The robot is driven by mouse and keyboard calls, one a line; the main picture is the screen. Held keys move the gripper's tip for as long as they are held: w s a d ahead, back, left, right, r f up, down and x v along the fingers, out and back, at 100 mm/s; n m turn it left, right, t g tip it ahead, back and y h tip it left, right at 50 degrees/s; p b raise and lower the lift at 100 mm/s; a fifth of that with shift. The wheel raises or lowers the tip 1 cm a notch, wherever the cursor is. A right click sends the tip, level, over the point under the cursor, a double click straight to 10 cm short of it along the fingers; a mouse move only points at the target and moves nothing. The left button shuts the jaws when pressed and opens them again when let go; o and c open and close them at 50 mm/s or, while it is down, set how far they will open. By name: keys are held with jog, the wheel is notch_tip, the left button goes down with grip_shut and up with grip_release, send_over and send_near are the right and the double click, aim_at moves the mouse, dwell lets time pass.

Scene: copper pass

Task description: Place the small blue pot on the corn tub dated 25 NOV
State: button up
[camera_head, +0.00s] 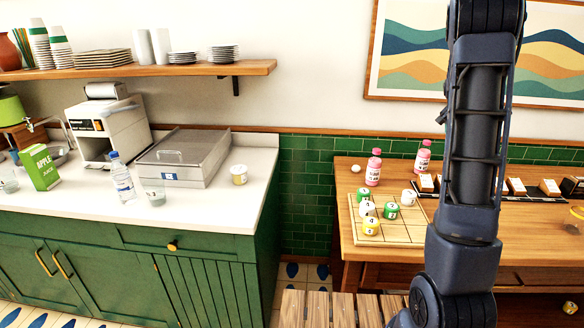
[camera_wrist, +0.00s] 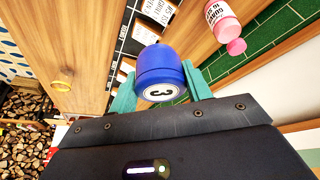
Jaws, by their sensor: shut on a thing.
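A small blue pot (camera_wrist: 160,65) with a white disc marked 3 shows in the wrist view. My gripper (camera_wrist: 158,80) is shut on it, one teal finger on each side. In the head view the gripper and blue pot cannot be seen; my arm crosses the right side. I cannot read 25 NOV on anything. White cards (camera_wrist: 148,32) with dark print stand in a black strip beside the blue pot in the wrist view. The strip's row also shows on the wooden table in the head view (camera_head: 517,187). I cannot tell which thing is the corn tub.
Green, white and yellow numbered pots, the yellow one (camera_head: 370,226) in front, stand on a gridded board (camera_head: 400,235). Two pink bottles (camera_head: 373,168) stand behind. A gap separates counter and table.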

jog(key=w+a+r+n+t+y, duration=0.15)
jog(key=w+a, duration=0.25)
jog(key=a, duration=1)
jog(key=w+a+r+n, duration=0.1)
jog(key=w+a+n, duration=0.25)
jog(key=a, duration=1.15)
jog(key=w+a+r+n+y, duration=0.1)
jog(key=w+a, duration=0.3)
jog(key=a, duration=1)
notch_tip(320, 180, up, 3)
jog(key=n+y, duration=0.2)
jog(key=n, duration=0.4)
send_over(239, 167)
jog(key=s, duration=0.2)
notch_tip(239, 167, down, 20)
jog(key=shift+w+d+r, duration=0.1)
jog(key=shift+w, duration=0.05)
jog(key=o, duration=1.1)
jog(key=shift+c, duration=0.2)
